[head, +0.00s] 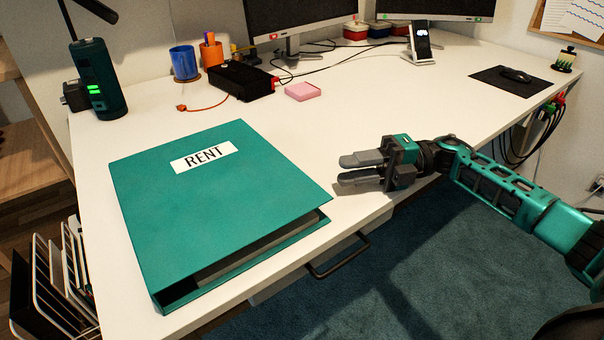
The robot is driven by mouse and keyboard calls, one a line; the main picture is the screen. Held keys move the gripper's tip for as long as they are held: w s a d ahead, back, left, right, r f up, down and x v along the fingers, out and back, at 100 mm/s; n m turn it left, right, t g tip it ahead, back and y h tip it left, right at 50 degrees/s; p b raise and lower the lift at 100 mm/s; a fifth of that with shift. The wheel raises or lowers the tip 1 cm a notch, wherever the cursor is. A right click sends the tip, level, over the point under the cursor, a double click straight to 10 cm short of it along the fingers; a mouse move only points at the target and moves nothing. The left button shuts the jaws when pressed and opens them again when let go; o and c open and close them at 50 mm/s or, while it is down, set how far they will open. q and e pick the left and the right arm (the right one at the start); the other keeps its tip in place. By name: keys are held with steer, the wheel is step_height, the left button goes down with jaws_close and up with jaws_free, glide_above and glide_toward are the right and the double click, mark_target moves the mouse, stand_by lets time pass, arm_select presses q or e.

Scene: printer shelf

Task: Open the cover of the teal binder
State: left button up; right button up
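The teal binder (222,215) lies flat on the white desk at the front left, its cover down. A white label reading RENT (204,157) is on the cover. A dark gap and greyish contents show between the covers along the near edge. My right gripper (342,170) points left, just right of the binder's right corner and apart from it. Its two grey fingers have a narrow gap between them, with nothing held. My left gripper is not in view.
The desk (400,110) is clear between the binder and a pink note pad (302,91). Behind are a black box (242,80), a blue cup (184,63) and a teal device (95,80). A drawer handle (338,256) juts below the front edge.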

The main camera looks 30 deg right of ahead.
mark_target(304, 177)
steer(key=x, duration=0.9)
steer(key=shift+w+a, duration=0.1)
steer(key=shift+a, duration=0.05)
steer(key=shift+c, duration=0.3)
jaws_close()
stand_by(0.8)
